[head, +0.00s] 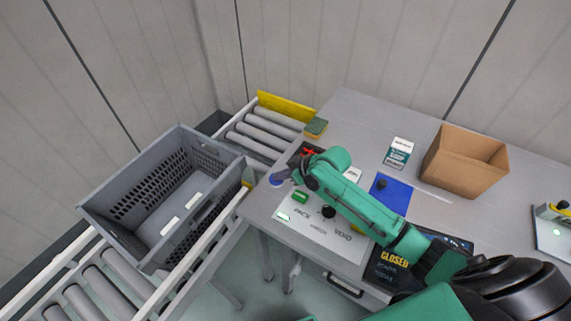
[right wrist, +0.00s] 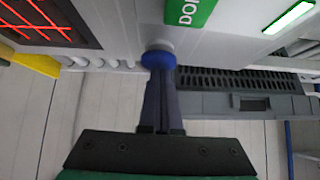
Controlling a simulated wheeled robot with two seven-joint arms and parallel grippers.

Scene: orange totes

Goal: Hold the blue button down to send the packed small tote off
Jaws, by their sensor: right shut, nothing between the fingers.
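The blue button (head: 277,181) sits at the left edge of the grey table, and it also shows in the right wrist view (right wrist: 158,56). My right gripper (head: 285,177) is shut and empty. In the right wrist view its fingertips (right wrist: 159,72) meet the button's blue cap and appear to touch it; how far the cap is pressed I cannot tell. A grey tote (head: 117,193) with slotted walls stands on the roller conveyor (head: 93,283) at the left. My left gripper is not in view.
A yellow plate (head: 285,108) stands at the conveyor's far end. An open cardboard box (head: 464,162) and a blue pad (head: 389,194) are farther right.

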